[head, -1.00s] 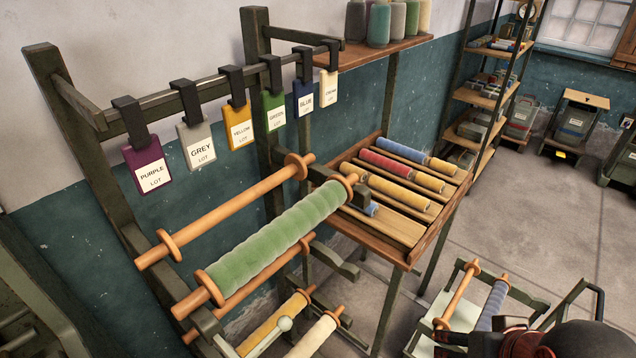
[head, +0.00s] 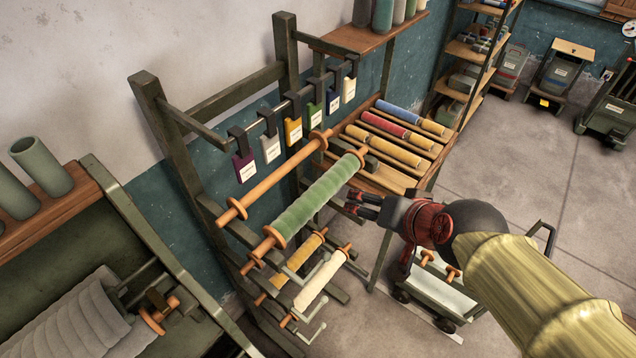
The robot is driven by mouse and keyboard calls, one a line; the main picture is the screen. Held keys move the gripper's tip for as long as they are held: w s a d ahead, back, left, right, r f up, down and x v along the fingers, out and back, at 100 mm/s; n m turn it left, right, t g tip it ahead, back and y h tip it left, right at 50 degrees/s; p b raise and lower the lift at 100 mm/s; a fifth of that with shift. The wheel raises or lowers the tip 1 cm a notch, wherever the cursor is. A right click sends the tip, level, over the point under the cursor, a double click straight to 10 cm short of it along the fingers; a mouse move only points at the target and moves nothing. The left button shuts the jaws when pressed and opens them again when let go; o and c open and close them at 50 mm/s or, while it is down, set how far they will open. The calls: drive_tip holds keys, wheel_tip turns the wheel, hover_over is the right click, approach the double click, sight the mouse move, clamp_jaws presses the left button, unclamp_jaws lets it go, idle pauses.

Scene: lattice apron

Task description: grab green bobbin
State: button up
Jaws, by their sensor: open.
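The green bobbin (head: 313,202) lies across the front arms of the dark green rack, with wooden flanges and spindle ends at both ends. It slants from lower left to upper right in the head view. My gripper (head: 350,202) is open and empty, to the right of the bobbin, with its dark fingers pointing left towards it. A narrow gap shows between the fingertips and the green yarn in the picture; the true distance in depth is hard to tell.
An empty wooden spindle (head: 275,178) lies behind the bobbin. Yellow (head: 299,262) and cream (head: 321,281) bobbins hang below. Lot tags hang from a rail (head: 285,105). A cart (head: 440,292) stands under my arm. A tray of coloured bobbins (head: 452,148) stands beyond. Open floor lies to the right.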

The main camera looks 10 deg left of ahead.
drive_tip(key=w+a+f+m+t, duration=0.25)
drive_tip(key=w+a+f, duration=0.3)
drive_tip(key=a, duration=0.45)
drive_tip(key=m+h, duration=0.2)
drive_tip(key=m, duration=0.3)
approach(319, 198)
drive_tip(key=w+f, duration=0.1)
drive_tip(key=w+a+f+t, duration=0.1)
drive_tip(key=shift+w+f, duration=0.35)
drive_tip(key=shift+f, duration=0.05)
drive_tip(key=shift+d+f, duration=0.15)
drive_tip(key=shift+f, duration=0.1)
drive_tip(key=shift+w+f+h, duration=0.15)
drive_tip(key=shift+f+h, duration=0.15)
drive_tip(key=x, duration=0.7)
drive_tip(key=shift+w+r, duration=0.15)
drive_tip(key=shift+w, duration=0.15)
drive_tip(key=shift+r, duration=0.15)
drive_tip(key=c, duration=1.7)
